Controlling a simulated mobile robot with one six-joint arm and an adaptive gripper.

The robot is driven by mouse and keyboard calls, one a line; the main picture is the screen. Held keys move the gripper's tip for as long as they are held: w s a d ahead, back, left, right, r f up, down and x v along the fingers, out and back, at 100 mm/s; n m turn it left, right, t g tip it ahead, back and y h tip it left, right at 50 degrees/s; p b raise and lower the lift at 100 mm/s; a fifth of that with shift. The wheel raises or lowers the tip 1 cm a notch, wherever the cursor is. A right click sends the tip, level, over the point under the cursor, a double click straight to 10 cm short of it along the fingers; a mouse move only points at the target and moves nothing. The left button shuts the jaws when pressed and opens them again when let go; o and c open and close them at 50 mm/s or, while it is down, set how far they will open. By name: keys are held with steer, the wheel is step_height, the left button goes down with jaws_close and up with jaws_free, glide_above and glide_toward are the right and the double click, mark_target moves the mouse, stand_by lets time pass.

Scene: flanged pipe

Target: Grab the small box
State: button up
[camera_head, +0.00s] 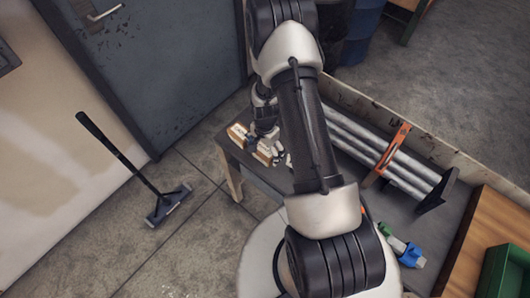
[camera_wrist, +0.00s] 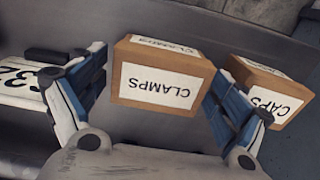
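A small brown cardboard box with a white label reading CLAMPS (camera_wrist: 160,85) is in the middle of the wrist view, its text upside down. My gripper (camera_wrist: 160,70) is open, with one blue-padded finger on each side of this box. A gap shows at the left finger; the right finger is very close to the box, and I cannot tell if it touches. A second similar box labelled CAPS (camera_wrist: 272,92) is to the right, partly behind the right finger. In the head view, two small boxes (camera_head: 237,132) are at the table's left end, beside my gripper, which is partly hidden by my arm.
A white thing with black digits (camera_wrist: 22,88) is left of my gripper. Grey pipes (camera_head: 375,150) with an orange clamp (camera_head: 393,150) lie on the table at right. A blue and green tool (camera_head: 402,248) and a green bin (camera_head: 505,272) are nearer. A broom (camera_head: 165,203) stands on the floor.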

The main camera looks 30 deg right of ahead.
steer(key=c, duration=1)
steer(key=shift+r, duration=0.1)
steer(key=shift+c, duration=0.3)
